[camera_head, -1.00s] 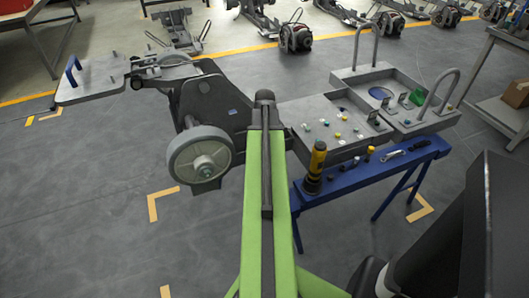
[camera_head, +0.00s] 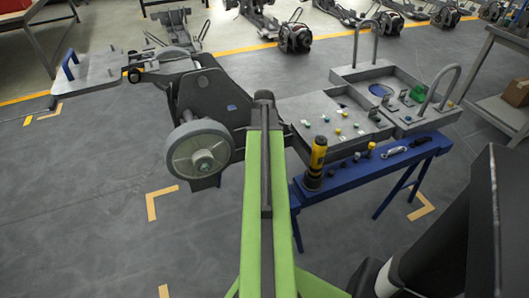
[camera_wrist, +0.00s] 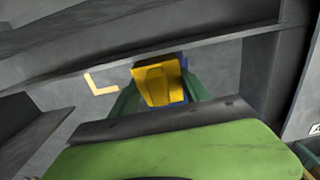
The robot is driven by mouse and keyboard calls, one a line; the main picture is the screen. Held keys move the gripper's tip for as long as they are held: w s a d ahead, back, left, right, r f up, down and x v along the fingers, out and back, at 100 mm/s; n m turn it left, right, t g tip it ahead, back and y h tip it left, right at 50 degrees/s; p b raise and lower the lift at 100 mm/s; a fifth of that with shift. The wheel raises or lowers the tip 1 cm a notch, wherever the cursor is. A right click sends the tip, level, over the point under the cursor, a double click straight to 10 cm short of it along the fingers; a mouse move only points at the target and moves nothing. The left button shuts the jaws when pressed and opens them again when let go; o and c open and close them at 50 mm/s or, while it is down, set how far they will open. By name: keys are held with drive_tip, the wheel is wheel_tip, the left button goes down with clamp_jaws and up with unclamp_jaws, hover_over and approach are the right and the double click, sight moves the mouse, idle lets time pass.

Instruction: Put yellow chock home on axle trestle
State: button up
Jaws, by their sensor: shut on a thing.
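In the wrist view, a yellow block, the chock (camera_wrist: 157,84), sits between the green fingers of my gripper (camera_wrist: 163,92). The gripper is shut on it. A strip of blue shows behind and beside the chock; I cannot tell whether they touch. In the head view, my green arm hides the gripper and the chock. A blue trestle (camera_head: 345,178) stands right of my arm. I cannot tell for sure that it is the axle trestle, and no seat for the chock is clear.
Left of my arm is a grey chassis with a wheel (camera_head: 198,150). A yellow-and-black bottle (camera_head: 316,163) and small tools stand on the blue trestle. Grey trays (camera_head: 335,120) with small parts lie behind it. Grey beams (camera_wrist: 165,55) run close around my gripper. Open floor lies at the left.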

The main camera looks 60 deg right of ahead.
drive_tip(key=shift+w+d+f, duration=0.15)
drive_tip(key=shift+w+d, duration=0.05)
drive_tip(key=shift+w, duration=0.05)
drive_tip(key=o, duration=1.7)
drive_tip(key=shift+w+r+p, duration=0.1)
drive_tip(key=shift+r+p, duration=0.45)
drive_tip(key=r+p, duration=1.6)
drive_tip(key=p, duration=0.1)
drive_tip(key=shift+s+a+r, duration=0.25)
drive_tip(key=shift+s+r, duration=0.05)
drive_tip(key=shift+s, duration=0.1)
